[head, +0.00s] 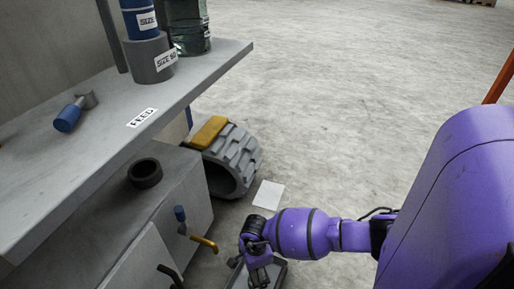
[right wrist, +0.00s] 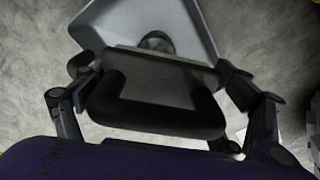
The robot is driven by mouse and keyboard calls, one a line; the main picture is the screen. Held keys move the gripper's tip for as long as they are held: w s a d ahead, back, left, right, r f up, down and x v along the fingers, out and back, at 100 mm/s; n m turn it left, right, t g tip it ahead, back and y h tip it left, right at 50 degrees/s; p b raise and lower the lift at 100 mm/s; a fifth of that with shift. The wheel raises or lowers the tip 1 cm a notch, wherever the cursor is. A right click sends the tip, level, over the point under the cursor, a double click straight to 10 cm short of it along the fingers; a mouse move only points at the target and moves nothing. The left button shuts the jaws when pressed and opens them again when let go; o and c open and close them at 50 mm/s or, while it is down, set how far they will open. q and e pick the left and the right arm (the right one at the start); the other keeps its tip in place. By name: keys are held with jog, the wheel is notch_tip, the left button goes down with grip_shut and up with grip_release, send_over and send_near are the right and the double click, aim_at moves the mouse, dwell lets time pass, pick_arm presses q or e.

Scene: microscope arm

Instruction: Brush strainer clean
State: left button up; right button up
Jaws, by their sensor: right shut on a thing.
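My right gripper (head: 257,268) is low at the bottom of the head view, beside the bench. It is shut on a grey pan-like thing with a thick dark handle; the pan's edge (head: 278,273) shows beside the gripper. In the right wrist view the two fingers of the gripper (right wrist: 155,72) sit on either side of the dark handle part (right wrist: 160,118), and the pale pan (right wrist: 190,22) spreads beyond it with a round dark spot inside. I cannot tell whether this is the strainer. No brush is clearly recognisable. My left gripper is not in view.
A bench shelf (head: 215,70) holds a blue-handled tool (head: 70,115), a grey holder (head: 148,58) and a dark green container (head: 189,25). A black ring (head: 145,172) lies on the lower ledge. A treaded grey drum (head: 232,158) and white sheet (head: 269,195) are on the floor. Open floor lies right.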

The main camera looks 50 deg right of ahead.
jog(key=shift+w+d, duration=0.2)
jog(key=shift+w, duration=0.15)
jog(key=shift+s+a, duration=0.1)
jog(key=shift+s+a+p, duration=0.35)
jog(key=shift+s+p, duration=0.1)
jog(key=shift+s, duration=0.2)
jog(key=shift+s+a+p, duration=0.3)
jog(key=shift+s+p, duration=0.1)
jog(key=shift+s, duration=0.2)
jog(key=shift+w+d, duration=0.1)
